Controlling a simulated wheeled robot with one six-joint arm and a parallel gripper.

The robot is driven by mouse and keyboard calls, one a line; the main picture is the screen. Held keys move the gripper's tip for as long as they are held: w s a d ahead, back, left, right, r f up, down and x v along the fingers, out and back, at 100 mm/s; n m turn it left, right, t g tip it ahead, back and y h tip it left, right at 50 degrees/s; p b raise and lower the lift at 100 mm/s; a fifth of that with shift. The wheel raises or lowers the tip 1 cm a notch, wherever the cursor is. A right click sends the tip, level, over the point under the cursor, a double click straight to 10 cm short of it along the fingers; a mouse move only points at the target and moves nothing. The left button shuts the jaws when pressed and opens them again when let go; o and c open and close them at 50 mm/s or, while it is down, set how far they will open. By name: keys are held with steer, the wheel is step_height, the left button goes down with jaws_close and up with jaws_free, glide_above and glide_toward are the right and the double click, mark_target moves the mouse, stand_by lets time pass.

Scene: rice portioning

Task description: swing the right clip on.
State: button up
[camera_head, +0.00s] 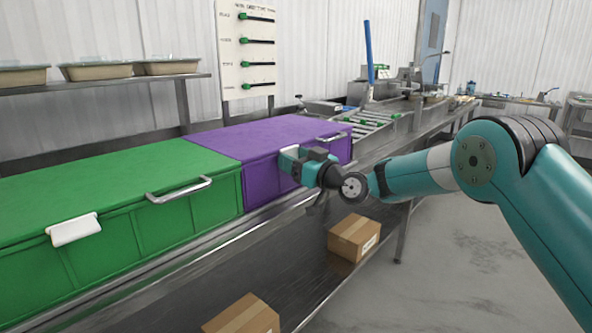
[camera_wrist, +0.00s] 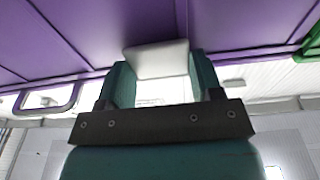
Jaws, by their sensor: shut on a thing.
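The purple box (camera_head: 262,138) stands on the metal bench with its lid on. In the wrist view its purple wall (camera_wrist: 90,30) fills the top. A white clip (camera_wrist: 157,60) on that box sits between the two teal fingers of my gripper (camera_wrist: 161,78), which is shut on it. In the head view my gripper (camera_head: 293,162) is against the front of the purple box and hides most of this clip. I cannot tell the clip's exact angle. The green box (camera_head: 95,190) to the left carries another white clip (camera_head: 74,230) at its front rim.
A metal handle (camera_head: 330,139) on the purple box is just right of my gripper; the green box has one (camera_head: 180,190) too. Cardboard boxes (camera_head: 354,238) lie on the lower shelf. The floor at right is clear.

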steer(key=o, duration=0.9)
steer(key=shift+d, duration=0.1)
steer(key=b+v, duration=0.5)
steer(key=v, duration=1.2)
steer(key=shift+d, duration=0.1)
steer(key=shift+s, duration=0.1)
